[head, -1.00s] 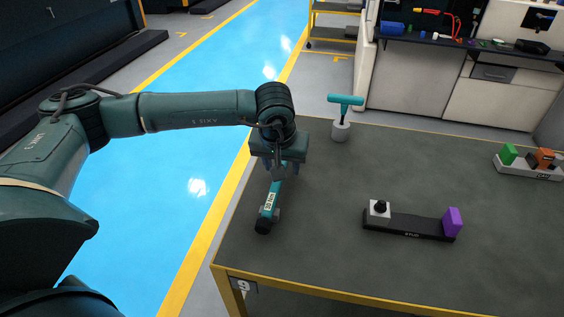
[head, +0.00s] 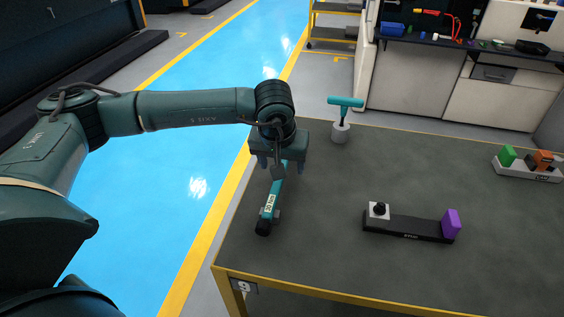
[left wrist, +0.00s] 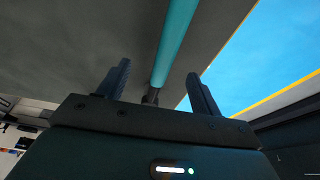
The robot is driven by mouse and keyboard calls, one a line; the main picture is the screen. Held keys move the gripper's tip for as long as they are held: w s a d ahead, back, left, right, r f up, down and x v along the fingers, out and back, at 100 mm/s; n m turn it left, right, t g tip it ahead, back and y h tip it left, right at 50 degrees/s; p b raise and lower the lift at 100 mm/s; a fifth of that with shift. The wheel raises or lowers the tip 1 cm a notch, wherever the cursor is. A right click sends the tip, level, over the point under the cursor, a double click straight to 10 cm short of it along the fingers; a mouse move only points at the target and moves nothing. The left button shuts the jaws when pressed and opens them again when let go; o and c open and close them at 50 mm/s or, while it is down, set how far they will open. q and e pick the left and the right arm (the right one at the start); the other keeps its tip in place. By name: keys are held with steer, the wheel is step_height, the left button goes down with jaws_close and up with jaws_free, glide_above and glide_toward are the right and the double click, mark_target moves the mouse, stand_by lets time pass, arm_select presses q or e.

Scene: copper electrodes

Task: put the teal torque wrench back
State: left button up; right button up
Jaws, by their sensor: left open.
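The teal torque wrench (head: 270,203), with a pale label and a black end, is near the table's left edge in the head view. A small grey piece shows beside its lower part. My left gripper (head: 278,166) is over the wrench's upper part, open. In the left wrist view the teal shaft (left wrist: 178,35) runs between the two spread fingers (left wrist: 159,72), with space on both sides. The gripper hides the wrench's upper end in the head view. My right gripper is not in view.
A teal T-handle tool (head: 345,103) stands in a grey round holder (head: 340,133) behind the gripper. A black stand (head: 405,226) carries a white block and a purple block (head: 450,223). A white holder (head: 528,170) with coloured pieces is far right. The table's middle (head: 400,175) is clear.

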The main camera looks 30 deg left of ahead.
arm_select(q)
steer(key=shift+p+v, duration=1.1)
steer(key=shift+v, duration=1.3)
